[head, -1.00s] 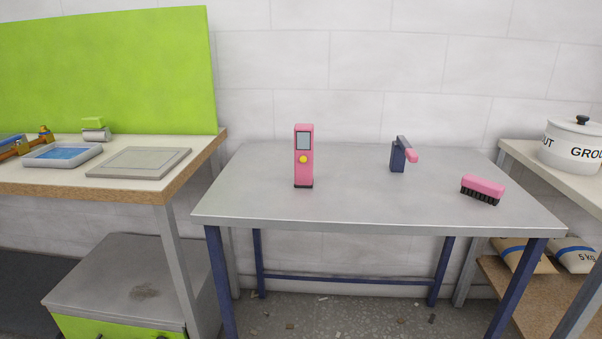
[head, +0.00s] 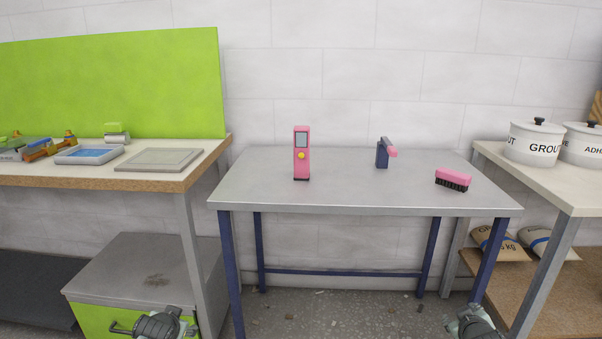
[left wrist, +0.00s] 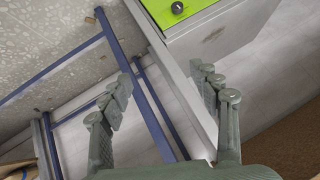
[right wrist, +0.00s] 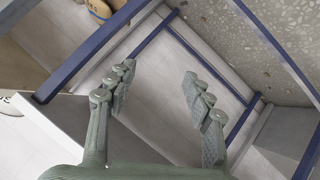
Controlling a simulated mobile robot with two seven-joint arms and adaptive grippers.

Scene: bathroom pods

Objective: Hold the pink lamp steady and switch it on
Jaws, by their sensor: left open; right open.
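The pink lamp (head: 302,153) stands upright on the grey table, left of its middle. It has a grey panel near the top, a yellow round button on its front and a dark base. My left gripper (left wrist: 162,92) is open and empty in the left wrist view; part of my left arm shows at the bottom of the head view. My right gripper (right wrist: 158,88) is open and empty in the right wrist view; part of my right arm shows at the bottom right of the head view. Both are well apart from the lamp, nearer me and lower.
A left bench (head: 100,178) holds trays. A right bench (head: 545,186) holds white pots. The tabletop around the lamp is clear.

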